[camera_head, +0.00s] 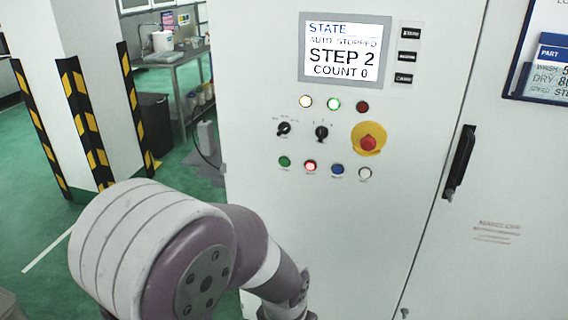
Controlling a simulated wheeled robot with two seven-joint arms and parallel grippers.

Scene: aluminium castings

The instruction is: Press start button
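A light grey control panel (400,205) faces me. Its lower row has a green button (285,161), a lit red button (310,166), a blue button (337,169) and a white button (365,173). The labels are too small to read, so I cannot tell by text which is start. The screen (344,50) reads "STATE AUTO STOPPED, STEP 2, COUNT 0". One of my arms, apparently the left, fills the lower left, below the buttons and apart from them in the picture. Neither gripper shows.
Above the buttons are two black selector knobs (321,132), a red emergency stop (368,142) on yellow, and small lamps (334,104). A black door handle (460,162) stands out at the right. A striped pillar (97,120) and a table (175,58) are at the left.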

